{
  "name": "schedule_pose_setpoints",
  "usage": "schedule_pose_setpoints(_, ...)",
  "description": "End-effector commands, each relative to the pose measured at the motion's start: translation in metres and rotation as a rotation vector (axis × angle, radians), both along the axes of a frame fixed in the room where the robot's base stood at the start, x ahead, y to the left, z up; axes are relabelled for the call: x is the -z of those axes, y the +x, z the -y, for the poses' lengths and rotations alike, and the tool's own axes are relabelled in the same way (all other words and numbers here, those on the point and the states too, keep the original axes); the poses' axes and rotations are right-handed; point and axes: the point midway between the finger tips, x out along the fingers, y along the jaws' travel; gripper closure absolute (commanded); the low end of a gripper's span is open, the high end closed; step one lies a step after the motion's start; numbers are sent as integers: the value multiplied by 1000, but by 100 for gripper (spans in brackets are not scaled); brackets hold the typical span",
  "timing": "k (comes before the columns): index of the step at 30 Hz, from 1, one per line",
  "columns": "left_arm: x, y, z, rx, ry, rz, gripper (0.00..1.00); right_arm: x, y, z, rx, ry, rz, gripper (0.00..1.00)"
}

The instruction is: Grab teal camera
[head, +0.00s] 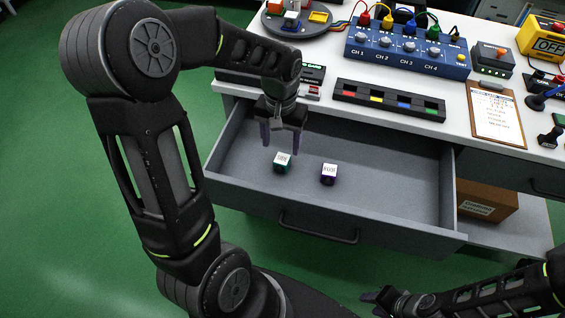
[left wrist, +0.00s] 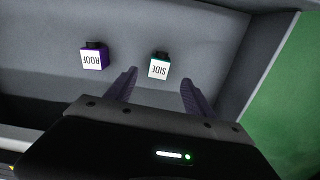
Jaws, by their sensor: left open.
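The teal camera (head: 283,162) is a small cube with a white label, lying in the open grey drawer (head: 400,190). In the left wrist view the teal camera (left wrist: 159,66) carries the label "SIDE" and sits just beyond the fingertips, roughly centred between them. My left gripper (head: 281,143) is open and empty above the drawer, over the teal camera; its fingers also show in the left wrist view (left wrist: 158,82). A purple camera (head: 329,173) lies to the right in the drawer, labelled "ROOF" in the left wrist view (left wrist: 94,58). My right gripper (head: 380,300) is at the bottom, its jaws unclear.
The drawer's walls surround both cameras; its right half is bare. On the white bench above stand a black tray with coloured slots (head: 389,100), a blue channel box (head: 408,48) and a clipboard (head: 497,115). A cardboard box (head: 487,200) sits on the lower shelf.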

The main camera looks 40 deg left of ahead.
Motion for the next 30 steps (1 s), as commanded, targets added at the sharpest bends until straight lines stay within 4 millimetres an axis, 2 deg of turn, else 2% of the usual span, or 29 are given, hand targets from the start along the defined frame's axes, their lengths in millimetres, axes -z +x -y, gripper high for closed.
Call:
schedule_pose_setpoints(9, 26, 0, 0, 0, 1, -1, 38, 2, 0, 0, 0, 0, 0, 64)
schedule_pose_setpoints(20, 31, 0, 0, 0, -1, -2, 38, 1, 0, 0, 0, 0, 0, 64)
schedule_pose_setpoints(30, 75, -1, 1, 0, 0, -4, 38, 1, 0, 0, 0, 0, 0, 64)
